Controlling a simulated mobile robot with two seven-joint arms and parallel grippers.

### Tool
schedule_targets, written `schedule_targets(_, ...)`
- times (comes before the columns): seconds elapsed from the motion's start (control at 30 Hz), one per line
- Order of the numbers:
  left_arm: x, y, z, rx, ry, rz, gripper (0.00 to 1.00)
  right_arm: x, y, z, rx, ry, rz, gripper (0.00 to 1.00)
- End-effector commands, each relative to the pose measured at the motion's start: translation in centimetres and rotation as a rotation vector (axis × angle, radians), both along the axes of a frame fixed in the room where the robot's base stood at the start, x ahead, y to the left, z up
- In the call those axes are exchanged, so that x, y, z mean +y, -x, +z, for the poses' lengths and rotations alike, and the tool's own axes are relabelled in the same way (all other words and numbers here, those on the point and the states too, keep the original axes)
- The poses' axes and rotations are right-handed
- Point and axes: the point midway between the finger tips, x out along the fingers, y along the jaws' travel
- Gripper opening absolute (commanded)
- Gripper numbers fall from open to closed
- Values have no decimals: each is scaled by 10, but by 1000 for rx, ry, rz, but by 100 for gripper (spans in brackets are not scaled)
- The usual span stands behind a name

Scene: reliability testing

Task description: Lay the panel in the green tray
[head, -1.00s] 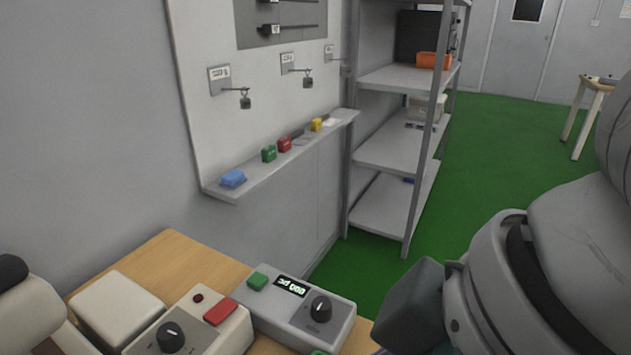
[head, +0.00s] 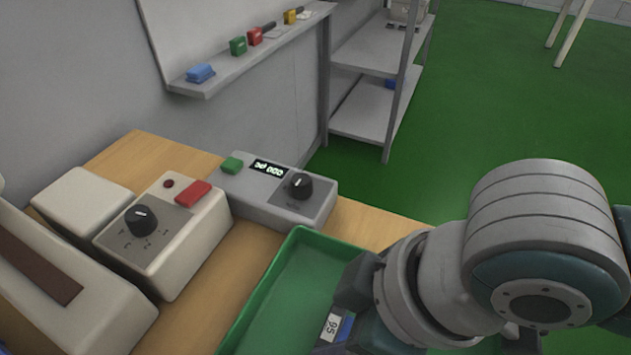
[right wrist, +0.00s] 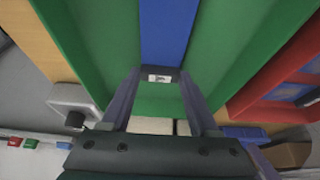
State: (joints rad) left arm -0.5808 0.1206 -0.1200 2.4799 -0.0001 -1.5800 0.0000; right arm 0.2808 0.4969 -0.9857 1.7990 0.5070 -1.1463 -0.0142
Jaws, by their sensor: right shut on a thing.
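The green tray (head: 262,312) lies on the wooden table at the bottom centre of the head view. In the right wrist view its green floor and walls (right wrist: 95,40) spread on both sides of the panel. My right gripper (right wrist: 158,78) is shut on the near end of the blue panel (right wrist: 168,30), where a small white label shows. In the head view the gripper (head: 338,318) is over the tray's right part, with the label and a bit of blue visible and most of the panel hidden. I cannot tell whether the panel touches the tray floor. My left gripper is not in view.
A grey device with a display (head: 272,190) stands just behind the tray. A cream box with a red button (head: 165,230) is to its left. A red tray (right wrist: 285,85) borders the green one in the right wrist view. A wall shelf (head: 235,75) is behind.

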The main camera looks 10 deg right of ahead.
Motion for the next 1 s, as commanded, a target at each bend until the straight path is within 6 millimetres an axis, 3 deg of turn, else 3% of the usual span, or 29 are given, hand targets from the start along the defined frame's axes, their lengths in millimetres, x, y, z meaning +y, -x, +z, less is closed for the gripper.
schedule_targets(0.2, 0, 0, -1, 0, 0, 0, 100, 0, 0, -3, 2, 0, -1, 8)
schedule_targets(0.23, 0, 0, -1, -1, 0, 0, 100, 0, 0, -3, 1, -1, -1, 63)
schedule_targets(0.47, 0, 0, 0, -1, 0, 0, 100, 0, 0, -2, 1, -1, -1, 89)
schedule_targets(0.77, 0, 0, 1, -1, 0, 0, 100, 0, 0, 1, -1, -1, 0, 91)
schedule_targets(1.0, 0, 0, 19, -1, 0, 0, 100, -12, 8, 39, 0, 0, 0, 91)
